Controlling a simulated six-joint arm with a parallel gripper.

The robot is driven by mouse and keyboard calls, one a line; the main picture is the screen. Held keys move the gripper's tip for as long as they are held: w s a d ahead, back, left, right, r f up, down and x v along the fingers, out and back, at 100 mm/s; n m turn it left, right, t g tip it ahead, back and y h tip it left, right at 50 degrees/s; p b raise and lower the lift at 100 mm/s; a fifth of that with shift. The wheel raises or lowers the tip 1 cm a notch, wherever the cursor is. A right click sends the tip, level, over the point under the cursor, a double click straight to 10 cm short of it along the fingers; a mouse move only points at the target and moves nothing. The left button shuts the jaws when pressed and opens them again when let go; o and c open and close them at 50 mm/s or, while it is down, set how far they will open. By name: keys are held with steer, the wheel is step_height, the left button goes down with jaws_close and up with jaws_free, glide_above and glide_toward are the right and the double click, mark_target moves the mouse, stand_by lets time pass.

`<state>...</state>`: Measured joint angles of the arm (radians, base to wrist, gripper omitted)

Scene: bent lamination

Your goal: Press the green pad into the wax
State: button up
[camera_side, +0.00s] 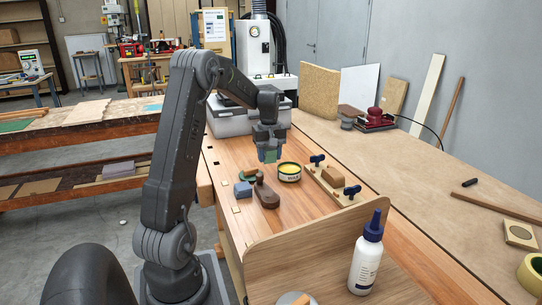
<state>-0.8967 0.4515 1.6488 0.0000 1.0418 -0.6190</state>
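My gripper (269,152) hangs over the wooden bench, just above and a little left of the wax tin in the picture. A small green pad (270,156) shows between its fingers, and the gripper looks shut on it. The wax tin (289,177) is a low, round, open tin with a pale label and yellow wax (289,168) inside. The pad appears apart from the wax, though the exact height gap is hard to judge from this one view.
Left of the tin are a blue block (243,190), a green round piece (247,178) and a dark brown wooden tool (266,194). Right of it is a wooden board with blue-knobbed clamps (318,159). A glue bottle (367,257) stands in front, by a raised curved panel (325,240).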

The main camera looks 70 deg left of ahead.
steer(key=shift+c, duration=1.4)
glide_above(289, 170)
steer(key=shift+f, duration=0.4)
steer(key=shift+w+a+f, duration=0.1)
steer(key=shift+w+f, duration=0.05)
steer(key=shift+f, duration=2.85)
steer(key=shift+f, duration=0.6)
steer(key=shift+r, duration=3.55)
